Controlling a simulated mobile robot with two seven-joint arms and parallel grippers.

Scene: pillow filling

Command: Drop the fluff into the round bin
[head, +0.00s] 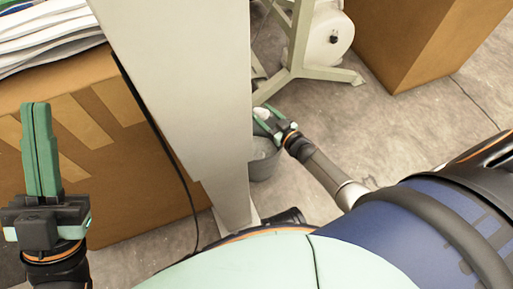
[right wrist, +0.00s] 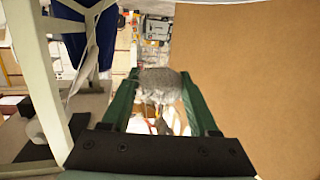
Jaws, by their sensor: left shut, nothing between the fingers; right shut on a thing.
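The fluff (head: 261,113) is a small pale tuft between the fingertips of my right gripper (head: 269,119). In the right wrist view the fluff (right wrist: 160,84) looks grey and fuzzy, pinched between the two green fingers. The round bin (head: 264,165) is grey and stands on the floor beside the pale column. My right gripper is above its rim in the head view, and the arm and column hide part of the bin. My left gripper (head: 41,150) is shut and empty, pointing up at the far left. The bin cannot be made out in the right wrist view.
A pale column (head: 190,80) stands between my grippers, with a black cable beside it. A cardboard box (head: 120,160) with folded white fabric (head: 45,40) on top is at the left. Another cardboard box (head: 425,35) and a pale machine stand (head: 300,50) are behind. Concrete floor (head: 345,125) is open at the right.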

